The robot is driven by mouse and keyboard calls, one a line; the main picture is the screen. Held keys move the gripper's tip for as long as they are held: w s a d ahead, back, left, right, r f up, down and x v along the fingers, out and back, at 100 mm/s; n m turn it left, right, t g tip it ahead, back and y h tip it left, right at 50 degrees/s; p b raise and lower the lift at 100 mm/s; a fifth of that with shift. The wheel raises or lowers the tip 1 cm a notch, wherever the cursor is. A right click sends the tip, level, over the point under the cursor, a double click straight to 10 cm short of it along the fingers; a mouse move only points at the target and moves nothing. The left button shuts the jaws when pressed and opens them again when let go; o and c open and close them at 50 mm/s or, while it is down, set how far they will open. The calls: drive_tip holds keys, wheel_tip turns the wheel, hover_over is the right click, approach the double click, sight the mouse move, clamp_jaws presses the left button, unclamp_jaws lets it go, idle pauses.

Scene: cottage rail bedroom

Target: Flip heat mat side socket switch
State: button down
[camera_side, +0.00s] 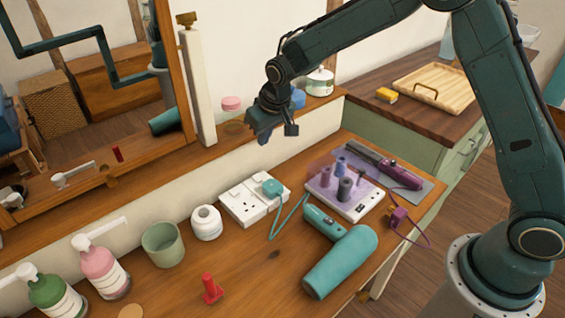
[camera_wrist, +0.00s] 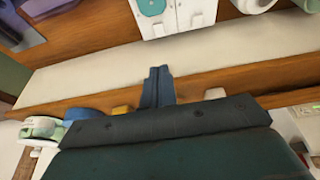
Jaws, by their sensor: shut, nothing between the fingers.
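A white double wall socket (camera_side: 243,205) is mounted low at the back of the wooden dresser top; it also shows at the top edge of the wrist view (camera_wrist: 177,18). A teal plug (camera_side: 272,187) sits in its right half, the side nearer the grey heat mat (camera_side: 421,193), with a teal cord running down. The left half is empty. The switches are too small to read. My gripper (camera_side: 264,138) hangs in the air above and behind the socket, near the mirror ledge, apart from it. Its fingers are closed together and empty in the wrist view (camera_wrist: 158,86).
A purple straightener (camera_side: 386,167) lies on the heat mat beside a roller set (camera_side: 345,197). A teal hair dryer (camera_side: 340,262) lies in front. A white jar (camera_side: 206,222), green cup (camera_side: 163,244) and pump bottles stand left. A mirror (camera_side: 100,80) rises behind.

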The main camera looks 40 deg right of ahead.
sight(260, 180)
drive_tip(key=x, duration=1.3)
drive_tip(key=shift+s+f, duration=0.2)
drive_tip(key=shift+f, duration=0.25)
drive_tip(key=shift+f, duration=0.1)
drive_tip(key=shift+w+f, duration=0.1)
drive_tip(key=shift+f, duration=0.1)
drive_tip(key=shift+s+f, duration=0.1)
drive_tip(key=shift+s, duration=0.15)
drive_tip(key=shift+s+f, duration=0.15)
drive_tip(key=shift+s, duration=0.65)
